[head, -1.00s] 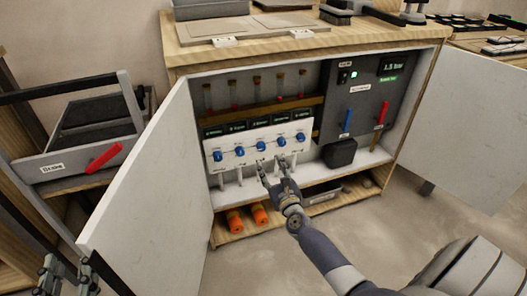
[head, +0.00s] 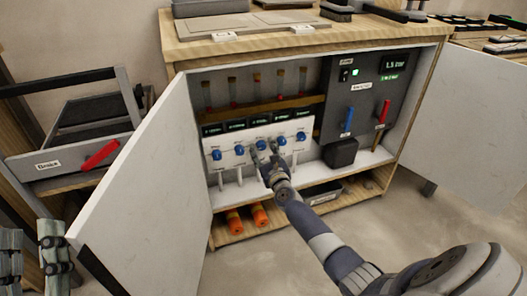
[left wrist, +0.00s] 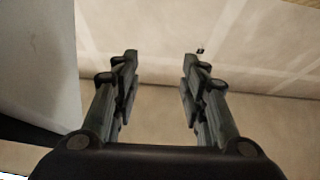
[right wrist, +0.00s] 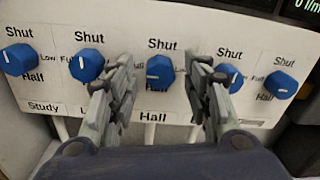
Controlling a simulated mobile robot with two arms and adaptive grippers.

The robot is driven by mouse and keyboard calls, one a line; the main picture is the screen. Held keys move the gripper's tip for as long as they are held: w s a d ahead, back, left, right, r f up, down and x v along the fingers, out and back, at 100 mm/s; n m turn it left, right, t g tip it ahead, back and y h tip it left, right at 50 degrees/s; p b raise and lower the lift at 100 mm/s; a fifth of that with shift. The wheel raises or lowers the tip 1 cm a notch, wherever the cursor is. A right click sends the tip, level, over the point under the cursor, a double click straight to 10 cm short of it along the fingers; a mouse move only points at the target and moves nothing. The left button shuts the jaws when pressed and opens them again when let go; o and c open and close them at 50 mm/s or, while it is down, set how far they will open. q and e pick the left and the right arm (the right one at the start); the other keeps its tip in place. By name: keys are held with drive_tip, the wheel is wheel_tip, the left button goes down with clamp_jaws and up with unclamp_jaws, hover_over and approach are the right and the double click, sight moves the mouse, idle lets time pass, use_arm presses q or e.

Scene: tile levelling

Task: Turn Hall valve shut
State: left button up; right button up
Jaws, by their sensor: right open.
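A white valve panel (head: 229,158) inside the open cabinet carries a row of several blue knobs, marked Shut at the top and Half at the bottom in the right wrist view. My right gripper (head: 264,151) is open in front of the middle knob (head: 261,145). In the right wrist view its fingers (right wrist: 165,78) stand either side of this knob (right wrist: 160,72), whose white mark points left; I cannot tell contact. My left gripper (head: 32,256) is open and empty, away at lower left (left wrist: 160,75).
The left cabinet door (head: 150,180) stands open between my left gripper and the panel. A dark control board (head: 365,95) with blue and red levers is right of the panel. Orange cylinders (head: 259,215) lie on the shelf below.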

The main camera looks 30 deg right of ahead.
clamp_jaws()
